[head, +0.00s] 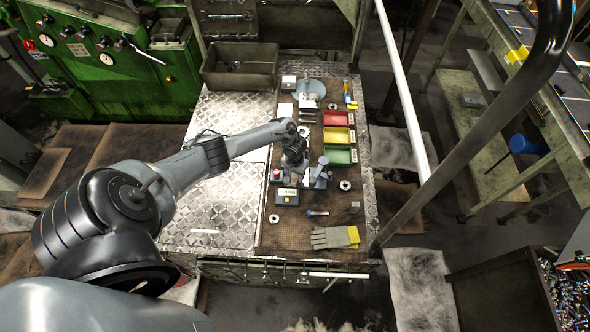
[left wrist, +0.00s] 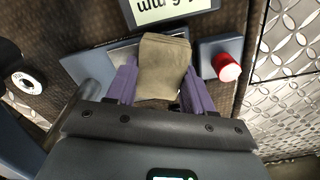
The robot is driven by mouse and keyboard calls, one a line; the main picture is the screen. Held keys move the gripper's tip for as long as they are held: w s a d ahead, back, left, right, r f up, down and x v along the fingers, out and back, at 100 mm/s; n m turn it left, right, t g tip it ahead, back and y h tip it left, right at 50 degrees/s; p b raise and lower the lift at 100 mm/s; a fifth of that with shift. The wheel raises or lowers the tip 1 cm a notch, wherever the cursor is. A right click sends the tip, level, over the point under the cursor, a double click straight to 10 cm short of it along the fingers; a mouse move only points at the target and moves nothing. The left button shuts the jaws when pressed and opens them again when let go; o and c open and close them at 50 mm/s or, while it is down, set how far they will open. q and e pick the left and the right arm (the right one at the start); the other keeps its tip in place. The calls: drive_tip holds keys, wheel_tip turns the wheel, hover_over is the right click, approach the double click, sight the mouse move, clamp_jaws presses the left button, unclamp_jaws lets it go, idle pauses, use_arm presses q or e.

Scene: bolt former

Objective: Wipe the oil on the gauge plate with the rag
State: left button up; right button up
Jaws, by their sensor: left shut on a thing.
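My left gripper (head: 293,162) is over the mat in the middle of the bench. In the left wrist view its two purple fingers (left wrist: 155,82) are shut on a folded tan-brown rag (left wrist: 163,62). The rag is at a blue-grey flat plate, seemingly the gauge plate (left wrist: 85,66), which is mostly covered by the rag and the gripper. I cannot tell whether the rag touches the plate. No oil can be made out. My right gripper is not in view.
A digital readout box (head: 287,196) lies just in front of the gripper. A red-capped item (left wrist: 227,68) stands close beside the rag. Red, yellow and green bins (head: 337,118) are beyond, to the right. Gloves (head: 331,238) lie near the front edge. The metal bench top (head: 215,205) at left is clear.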

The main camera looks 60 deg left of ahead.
sight(295, 181)
use_arm(q)
drive_tip(key=shift+s+d+f, duration=0.15)
drive_tip(key=shift+s+d, duration=0.25)
drive_tip(key=shift+d, duration=0.35)
drive_tip(key=shift+s+d+r, duration=0.1)
drive_tip(key=shift+r, duration=0.55)
drive_tip(key=shift+s+d+r, duration=0.15)
drive_tip(key=shift+d+r, duration=0.05)
drive_tip(key=shift+d, duration=0.15)
drive_tip(key=shift+d+r, duration=0.1)
drive_tip(key=shift+r, duration=0.3)
drive_tip(key=shift+a+r, duration=0.2)
drive_tip(key=shift+r, duration=0.3)
drive_tip(key=shift+a+r, duration=0.2)
drive_tip(key=shift+r, duration=0.95)
